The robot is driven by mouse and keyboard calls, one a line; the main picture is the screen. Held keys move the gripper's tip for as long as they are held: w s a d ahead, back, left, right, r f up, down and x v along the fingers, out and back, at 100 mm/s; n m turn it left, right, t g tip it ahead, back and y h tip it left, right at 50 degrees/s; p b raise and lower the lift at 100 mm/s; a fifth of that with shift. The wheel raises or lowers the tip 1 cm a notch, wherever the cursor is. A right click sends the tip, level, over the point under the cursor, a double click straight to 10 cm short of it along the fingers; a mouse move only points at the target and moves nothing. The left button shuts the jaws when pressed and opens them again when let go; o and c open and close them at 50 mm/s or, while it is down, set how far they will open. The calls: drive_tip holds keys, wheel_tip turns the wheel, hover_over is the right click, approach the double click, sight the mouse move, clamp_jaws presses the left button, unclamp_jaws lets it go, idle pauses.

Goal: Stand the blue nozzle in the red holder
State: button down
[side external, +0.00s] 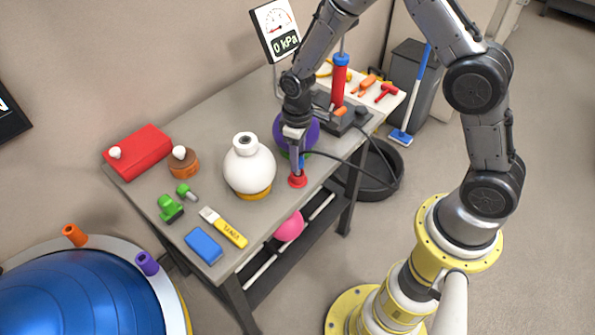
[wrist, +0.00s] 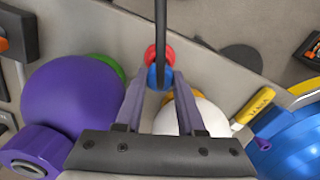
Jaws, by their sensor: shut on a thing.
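The blue nozzle (side external: 302,160) is between the fingers of my gripper (side external: 297,163), which is shut on it. It is right at the red holder (side external: 297,181) near the table's front edge. In the wrist view the blue nozzle (wrist: 159,77) sits between the fingertips (wrist: 159,83), with the red holder (wrist: 151,54) showing just behind it. A black hose (wrist: 160,30) runs from the nozzle and partly covers both. The fingers hide part of the nozzle, so I cannot tell whether its lower end is inside the holder.
A white round vessel (side external: 248,168) stands left of the holder, and a purple ball-shaped vessel (side external: 284,128) stands behind my gripper. The black hose (side external: 350,158) loops right past the table edge. A red pump (side external: 340,85) stands at the back right.

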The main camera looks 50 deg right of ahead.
drive_tip(key=shift+f, duration=1.1)
drive_tip(key=shift+c, duration=1.4)
unclamp_jaws()
drive_tip(key=c, duration=0.3)
drive_tip(key=shift+r, duration=3.55)
